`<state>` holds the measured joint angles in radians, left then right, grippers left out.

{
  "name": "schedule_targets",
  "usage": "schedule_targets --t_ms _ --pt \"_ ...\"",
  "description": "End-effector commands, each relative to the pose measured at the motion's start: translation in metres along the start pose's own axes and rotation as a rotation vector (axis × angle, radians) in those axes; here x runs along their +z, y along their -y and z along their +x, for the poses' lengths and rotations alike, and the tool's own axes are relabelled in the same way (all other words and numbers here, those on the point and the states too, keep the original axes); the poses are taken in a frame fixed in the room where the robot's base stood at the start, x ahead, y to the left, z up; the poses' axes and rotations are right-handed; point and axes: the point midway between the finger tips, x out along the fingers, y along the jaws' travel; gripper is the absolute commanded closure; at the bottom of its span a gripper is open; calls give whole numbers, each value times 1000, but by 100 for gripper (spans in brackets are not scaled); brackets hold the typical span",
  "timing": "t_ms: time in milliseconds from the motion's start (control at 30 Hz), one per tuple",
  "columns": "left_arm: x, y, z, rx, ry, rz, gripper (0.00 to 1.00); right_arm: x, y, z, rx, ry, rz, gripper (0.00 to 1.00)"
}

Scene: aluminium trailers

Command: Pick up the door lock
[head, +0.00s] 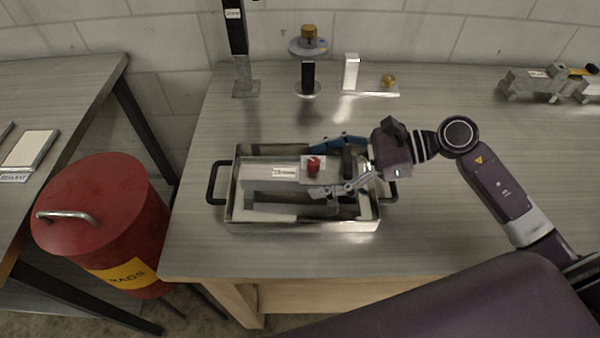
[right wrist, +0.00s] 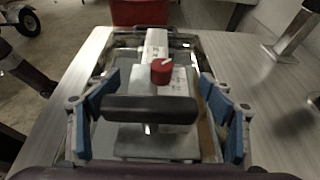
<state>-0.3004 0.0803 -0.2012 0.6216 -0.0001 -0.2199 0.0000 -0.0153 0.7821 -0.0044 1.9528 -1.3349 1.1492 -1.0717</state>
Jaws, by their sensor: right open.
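The door lock (head: 258,171) is a grey metal body with a white label, a red knob and a black bar handle. It lies in a metal tray (head: 300,227) on the bench. In the right wrist view the lock's black handle (right wrist: 150,109) crosses the near side, with the red knob behind it. My right gripper (head: 342,166) is over the tray's right part and open. Its blue-padded fingers also show in the right wrist view (right wrist: 158,98), one on each side of the handle, apart from it. My left gripper is not in view.
The tray has black side handles (head: 214,183). Behind it stand a black post (head: 239,45), a round fixture (head: 308,50) and a white bracket with a brass knob (head: 351,72). Grey metal parts (head: 535,85) lie at the back right. A red rags bin (head: 100,210) stands left.

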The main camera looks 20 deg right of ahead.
Motion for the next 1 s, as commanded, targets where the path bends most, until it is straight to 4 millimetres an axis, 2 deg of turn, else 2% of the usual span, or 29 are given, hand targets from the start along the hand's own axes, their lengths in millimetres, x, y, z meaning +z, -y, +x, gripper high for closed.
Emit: schedule_targets --t_ms 100,367,900,1000 --pt "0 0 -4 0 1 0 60 1 0 11 1 1 0 25" --pt "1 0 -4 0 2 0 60 -1 0 13 0 -1 0 26" --pt "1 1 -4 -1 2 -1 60 -1 -1 13 2 -1 1 86" --pt "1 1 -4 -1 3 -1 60 -1 -1 13 2 -1 1 88"
